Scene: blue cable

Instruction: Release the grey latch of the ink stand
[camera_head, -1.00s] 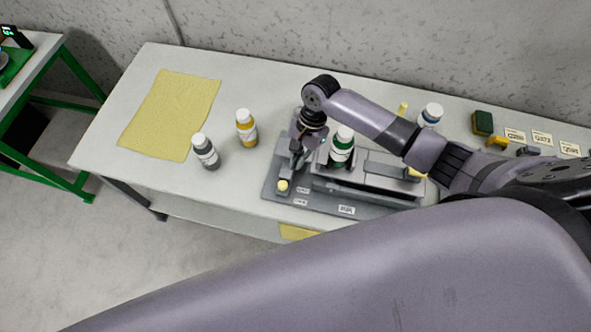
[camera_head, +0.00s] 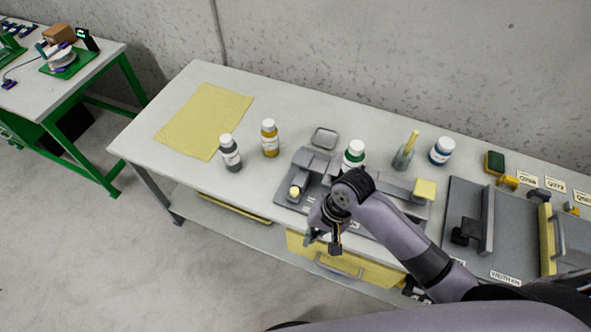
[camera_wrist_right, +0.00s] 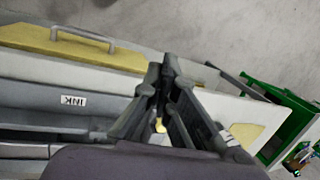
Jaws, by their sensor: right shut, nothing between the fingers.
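The ink stand (camera_head: 286,206) is a grey base near the table's front edge, and its "INK" label (camera_wrist_right: 73,101) shows in the right wrist view. My right gripper (camera_head: 322,245) is shut and empty in front of the stand, over the table's front edge, apart from the latch. It also shows in the wrist view (camera_wrist_right: 168,65). My left gripper is not in view.
A yellow cloth (camera_head: 205,120) lies farther left. A small grey dish (camera_head: 325,138) is behind. A yellow drawer front (camera_head: 368,273) lies below the table edge. A second grey fixture (camera_head: 465,215) is at right.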

